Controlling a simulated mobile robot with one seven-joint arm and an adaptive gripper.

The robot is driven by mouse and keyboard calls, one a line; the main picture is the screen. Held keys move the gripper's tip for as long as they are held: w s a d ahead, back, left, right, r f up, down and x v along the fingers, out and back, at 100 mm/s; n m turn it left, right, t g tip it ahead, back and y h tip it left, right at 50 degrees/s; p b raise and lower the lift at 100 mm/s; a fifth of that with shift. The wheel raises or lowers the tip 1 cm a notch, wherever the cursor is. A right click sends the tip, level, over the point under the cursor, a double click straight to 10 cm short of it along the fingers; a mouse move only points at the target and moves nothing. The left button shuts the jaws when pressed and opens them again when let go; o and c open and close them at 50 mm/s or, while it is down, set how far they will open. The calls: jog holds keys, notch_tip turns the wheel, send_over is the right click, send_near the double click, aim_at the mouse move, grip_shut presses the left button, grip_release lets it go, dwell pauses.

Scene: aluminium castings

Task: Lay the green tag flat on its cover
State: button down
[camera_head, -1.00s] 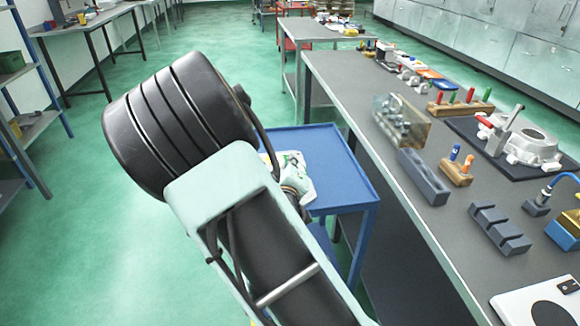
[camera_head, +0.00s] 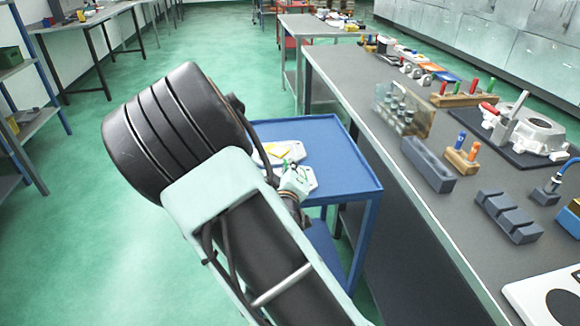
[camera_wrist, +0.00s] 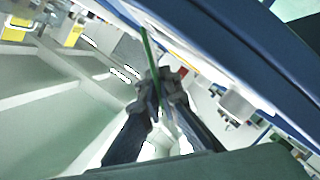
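The green tag (camera_wrist: 151,65) shows edge-on in the wrist view as a thin upright strip between the fingertips of my gripper (camera_wrist: 162,88). My gripper looks shut on it. In the head view a small bit of the green tag (camera_head: 285,163) shows above my gripper (camera_head: 294,180), over the blue cart. A pale cover plate (camera_head: 296,150) lies on the cart top with a yellow patch (camera_head: 278,151) on it. My arm hides its left part. Another pale edge (camera_head: 312,177) shows just right of my gripper. I cannot tell whether the tag touches a cover.
The blue cart (camera_head: 345,172) has bare top at its right and a raised rim. A grey workbench (camera_head: 415,205) stands close on its right, bearing grey blocks (camera_head: 427,163), a casting (camera_head: 530,135) on a dark mat and several coloured-handled tools. Green floor lies open at left.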

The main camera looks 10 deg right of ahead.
jog(key=c, duration=2.1)
grip_release()
jog(key=v, duration=0.7)
jog(key=shift+s+r, duration=0.1)
jog(key=shift+s, duration=0.15)
